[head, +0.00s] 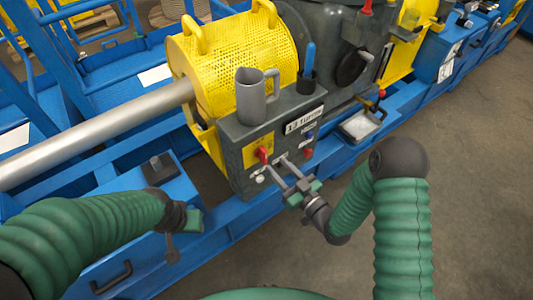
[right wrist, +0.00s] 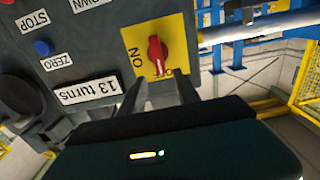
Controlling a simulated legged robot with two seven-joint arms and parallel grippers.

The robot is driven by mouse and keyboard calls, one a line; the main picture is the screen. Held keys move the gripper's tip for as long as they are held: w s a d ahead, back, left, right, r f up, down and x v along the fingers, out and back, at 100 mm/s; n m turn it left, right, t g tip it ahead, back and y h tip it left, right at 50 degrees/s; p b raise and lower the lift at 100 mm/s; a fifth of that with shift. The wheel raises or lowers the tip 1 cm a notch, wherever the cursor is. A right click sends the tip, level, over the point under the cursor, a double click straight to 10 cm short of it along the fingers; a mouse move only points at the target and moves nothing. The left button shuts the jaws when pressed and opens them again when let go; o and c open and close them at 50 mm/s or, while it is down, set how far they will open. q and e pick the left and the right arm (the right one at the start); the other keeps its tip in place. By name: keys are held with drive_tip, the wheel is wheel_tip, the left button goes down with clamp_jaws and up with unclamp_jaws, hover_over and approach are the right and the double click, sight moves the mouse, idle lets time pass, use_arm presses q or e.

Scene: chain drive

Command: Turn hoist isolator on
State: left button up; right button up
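The hoist isolator is a red rotary switch (head: 263,154) on a yellow plate on the front of the grey control box (head: 231,156). In the right wrist view the red handle (right wrist: 156,52) stands upright in the picture, with an upside-down ON mark beside it on the left. My right gripper (head: 272,168) is open in front of the panel. In the right wrist view its two fingers (right wrist: 160,82) point at the plate, spread on either side of the handle's near end; contact is unclear. My left gripper (head: 192,220) is at the lower left, far from the switch; its fingers are unclear.
A grey jug (head: 255,95) and a blue-handled tool (head: 308,60) stand on the box. A blue button (right wrist: 43,47) marked ZERO and a "13 turns" label (right wrist: 88,91) are beside the plate. A yellow mesh guard (head: 235,50) is behind. Open floor lies at right.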

sight(266, 154)
drive_tip(key=x, duration=0.6)
drive_tip(key=shift+r, duration=0.1)
drive_tip(key=shift+w+a, duration=0.2)
drive_tip(key=shift+a, duration=0.1)
drive_tip(key=shift+c, duration=0.5)
drive_tip(key=shift+d, duration=0.15)
clamp_jaws()
